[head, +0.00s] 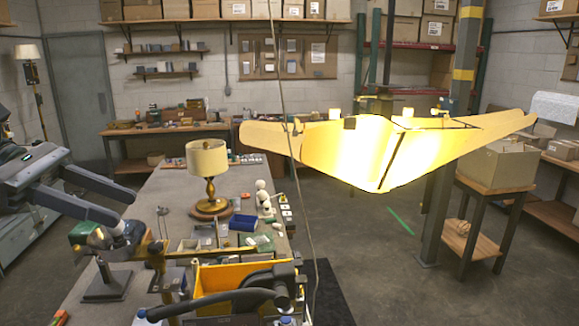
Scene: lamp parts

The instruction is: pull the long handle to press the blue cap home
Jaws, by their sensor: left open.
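My left gripper (124,210) comes in from the left above the workbench's left side. Its two long dark fingers are spread apart with nothing visibly held. A long dark curved handle (222,299) crosses the near end of the bench, apart from the gripper. I cannot tell which is the task's cap. My right gripper is not in view.
A large glowing winged lamp (375,150) hangs to the right, with a cord nearby. Floor is open right of the bench.

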